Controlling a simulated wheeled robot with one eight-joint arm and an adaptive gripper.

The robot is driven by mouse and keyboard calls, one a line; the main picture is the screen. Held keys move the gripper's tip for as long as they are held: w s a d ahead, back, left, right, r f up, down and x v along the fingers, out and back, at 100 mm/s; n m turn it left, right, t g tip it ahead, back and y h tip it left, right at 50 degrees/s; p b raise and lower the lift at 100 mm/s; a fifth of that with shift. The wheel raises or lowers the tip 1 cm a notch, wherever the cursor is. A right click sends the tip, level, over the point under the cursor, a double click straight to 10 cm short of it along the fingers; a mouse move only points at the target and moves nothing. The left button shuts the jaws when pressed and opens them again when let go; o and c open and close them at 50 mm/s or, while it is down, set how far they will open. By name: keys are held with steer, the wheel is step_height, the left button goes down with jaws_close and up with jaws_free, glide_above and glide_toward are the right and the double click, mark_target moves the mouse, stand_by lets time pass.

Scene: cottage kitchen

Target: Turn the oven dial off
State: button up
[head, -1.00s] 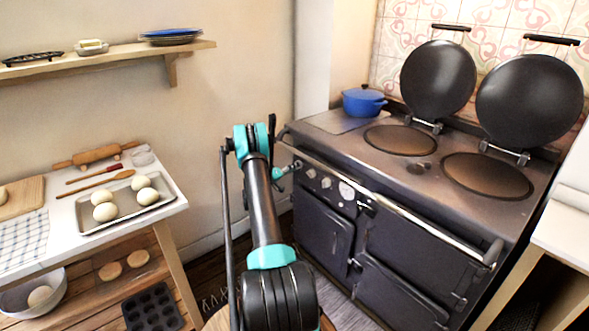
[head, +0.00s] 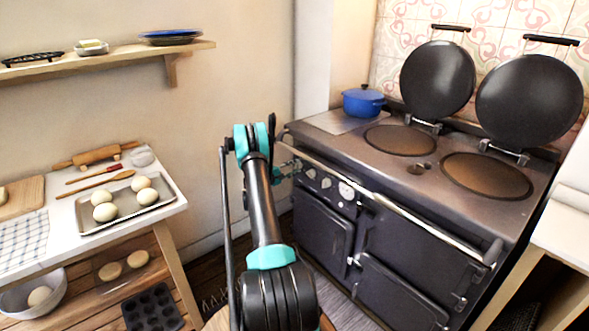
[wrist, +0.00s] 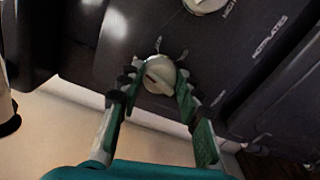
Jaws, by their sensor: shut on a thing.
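The oven (head: 400,230) is a dark range cooker with a row of pale dials on its upper front, below a metal rail. In the wrist view, a round cream dial (wrist: 160,75) sits between the two fingers of my gripper (wrist: 157,90). The fingers are closed on its sides. The dial's raised grip bar looks slanted, and its exact setting cannot be read. A second dial (wrist: 205,3) shows at the top edge, beside printed lettering. In the head view, my gripper (head: 290,165) is at the left end of the dial row, and the held dial is hidden there.
The metal rail (head: 400,208) runs along the oven front above the dials. Both hob lids (head: 438,80) stand raised, and a blue pot (head: 363,101) is on the cooker's left. A table with a dough tray (head: 150,204) stands left of my arm.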

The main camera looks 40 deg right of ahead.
steer(key=shift+a+n, duration=0.1)
steer(key=shift+n, duration=1.5)
steer(key=o, duration=1.1)
steer(key=shift+o, duration=0.2)
steer(key=a, duration=1.2)
steer(key=shift+s, duration=0.4)
